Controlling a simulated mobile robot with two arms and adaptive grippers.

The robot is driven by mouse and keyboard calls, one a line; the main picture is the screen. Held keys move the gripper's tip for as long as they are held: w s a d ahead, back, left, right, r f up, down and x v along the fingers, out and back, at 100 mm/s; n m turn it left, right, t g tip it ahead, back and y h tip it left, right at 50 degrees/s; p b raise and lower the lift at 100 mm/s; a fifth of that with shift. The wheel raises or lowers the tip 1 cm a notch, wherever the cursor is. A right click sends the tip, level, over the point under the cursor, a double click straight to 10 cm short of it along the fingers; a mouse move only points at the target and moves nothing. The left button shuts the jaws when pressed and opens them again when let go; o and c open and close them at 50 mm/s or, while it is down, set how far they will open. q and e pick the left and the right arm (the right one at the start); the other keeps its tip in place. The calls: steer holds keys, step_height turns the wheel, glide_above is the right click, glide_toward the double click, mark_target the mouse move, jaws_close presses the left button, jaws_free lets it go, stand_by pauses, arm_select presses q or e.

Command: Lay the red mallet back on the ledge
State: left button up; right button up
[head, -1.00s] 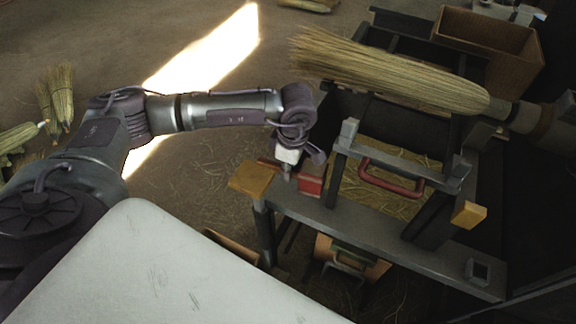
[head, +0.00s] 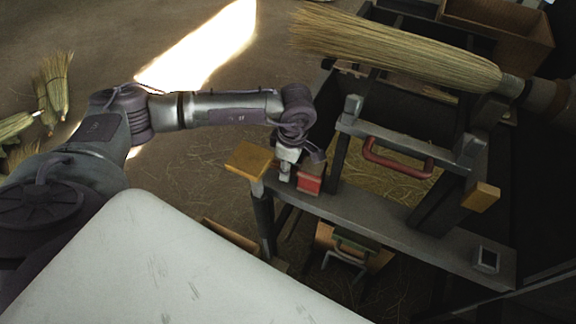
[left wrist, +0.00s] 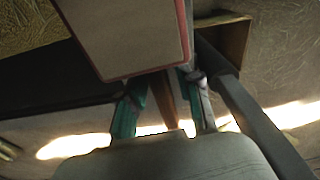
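The red mallet (head: 311,180) shows its red head just right of my left gripper (head: 287,173), over or near the left end of the grey ledge (head: 385,225). I cannot tell whether it touches the ledge. In the left wrist view the mallet head (left wrist: 125,35) is large and close, a pale face with a red edge. Its brown handle (left wrist: 167,100) lies between the two teal-padded fingers of my left gripper (left wrist: 160,85), which appears shut on it. The handle is mostly hidden in the head view. My right gripper is not in view.
A yellow block (head: 248,158) sits at the ledge's left end and another (head: 481,196) near its right. A red curved handle (head: 398,160) crosses the frame above the ledge. A large broom (head: 400,60) lies behind. A pale surface (head: 150,265) fills the front.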

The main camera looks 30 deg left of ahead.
arm_select(q)
steer(key=shift+o, duration=0.5)
step_height(320, 180, up, 12)
steer(key=shift+d, duration=0.45)
